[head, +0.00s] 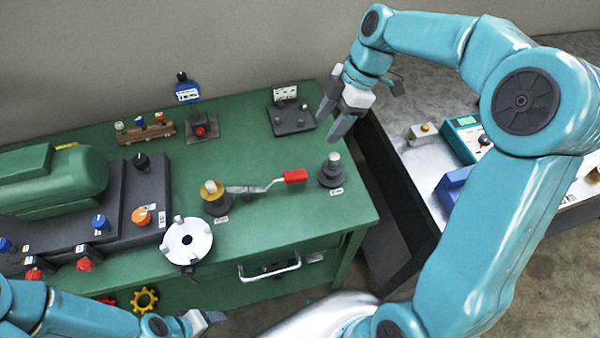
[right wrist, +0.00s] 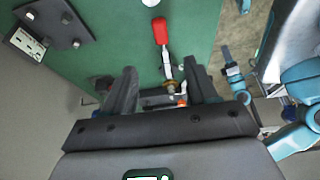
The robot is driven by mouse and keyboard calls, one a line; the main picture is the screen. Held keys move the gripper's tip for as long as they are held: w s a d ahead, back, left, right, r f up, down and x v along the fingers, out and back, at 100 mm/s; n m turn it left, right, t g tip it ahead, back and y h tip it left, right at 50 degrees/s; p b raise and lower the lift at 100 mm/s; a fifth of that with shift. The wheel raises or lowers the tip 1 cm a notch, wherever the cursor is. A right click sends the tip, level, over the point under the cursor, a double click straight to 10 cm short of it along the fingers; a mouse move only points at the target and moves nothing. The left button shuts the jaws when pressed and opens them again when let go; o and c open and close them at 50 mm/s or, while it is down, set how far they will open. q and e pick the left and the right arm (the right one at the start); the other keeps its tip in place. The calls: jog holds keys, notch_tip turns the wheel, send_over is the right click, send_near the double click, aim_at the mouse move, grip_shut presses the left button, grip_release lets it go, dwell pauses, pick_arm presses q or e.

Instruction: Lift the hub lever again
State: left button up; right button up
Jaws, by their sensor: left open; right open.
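The hub lever (head: 262,187) is a grey cranked bar with a red grip (head: 295,176). It reaches right from a brass-topped hub (head: 212,190) on a dark round base. In the right wrist view the red grip (right wrist: 160,31) lies beyond the fingers, and the bar runs down between them. My right gripper (head: 345,118) is open and empty, above the bench's back right part, behind and right of the red grip and apart from it. It also shows in the right wrist view (right wrist: 162,85). My left gripper (head: 205,320) is open at the bottom left, in front of the bench, away from the lever.
A dark post with a grey top (head: 331,172) stands just right of the red grip. A white flanged disc (head: 187,241) sits front left of the hub. A green pump (head: 50,180) fills the left. A dark plate (head: 291,118) lies behind. The green bench top (head: 245,150) is clear behind the lever.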

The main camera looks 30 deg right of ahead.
aim_at(299, 173)
jog(key=p+x, duration=0.1)
jog(key=x, duration=1.5)
jog(key=shift+a+f, duration=0.1)
jog(key=shift+f, duration=0.2)
